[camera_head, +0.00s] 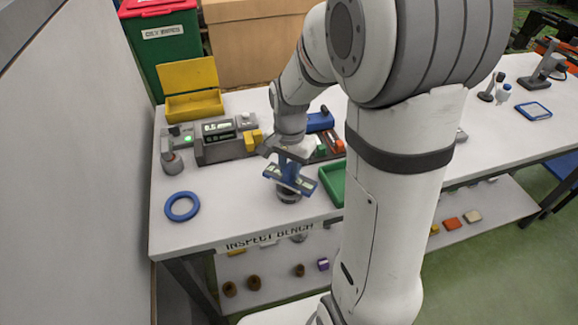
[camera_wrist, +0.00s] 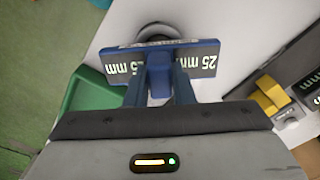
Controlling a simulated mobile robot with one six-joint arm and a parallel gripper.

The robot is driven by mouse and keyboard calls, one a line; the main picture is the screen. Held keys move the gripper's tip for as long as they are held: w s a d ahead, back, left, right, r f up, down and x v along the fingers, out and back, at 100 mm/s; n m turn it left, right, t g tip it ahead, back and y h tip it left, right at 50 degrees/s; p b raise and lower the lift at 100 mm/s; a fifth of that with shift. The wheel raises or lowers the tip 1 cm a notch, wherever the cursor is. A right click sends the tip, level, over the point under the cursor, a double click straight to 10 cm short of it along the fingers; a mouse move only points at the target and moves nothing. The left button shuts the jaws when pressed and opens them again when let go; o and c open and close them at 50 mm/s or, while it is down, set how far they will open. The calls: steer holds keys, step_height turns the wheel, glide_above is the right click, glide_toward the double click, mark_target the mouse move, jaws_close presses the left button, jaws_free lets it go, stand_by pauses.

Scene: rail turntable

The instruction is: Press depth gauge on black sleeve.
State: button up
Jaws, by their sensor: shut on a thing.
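My gripper (camera_head: 287,163) points down over the front part of the bench and is shut on the blue depth gauge (camera_head: 291,181). In the wrist view the gauge (camera_wrist: 203,58) is a blue crossbar with "25 mm" labels, and its central block sits between my fingers (camera_wrist: 160,88). The black sleeve (camera_head: 288,197) stands on the bench right under the gauge. A round dark rim (camera_wrist: 158,29) shows behind the gauge in the wrist view and seems to be the sleeve. The gauge hides most of it. I cannot tell whether gauge and sleeve touch.
A green tray (camera_head: 331,182) stands close to the right of the sleeve. A blue ring (camera_head: 181,207) lies at the left front. A grey device with a display (camera_head: 222,140) and an open yellow box (camera_head: 194,105) stand behind. The bench between the ring and the sleeve is clear.

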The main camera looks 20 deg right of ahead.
steer(key=shift+r+p, duration=2.65)
steer(key=shift+r, duration=0.85)
steer(key=shift+f, duration=0.15)
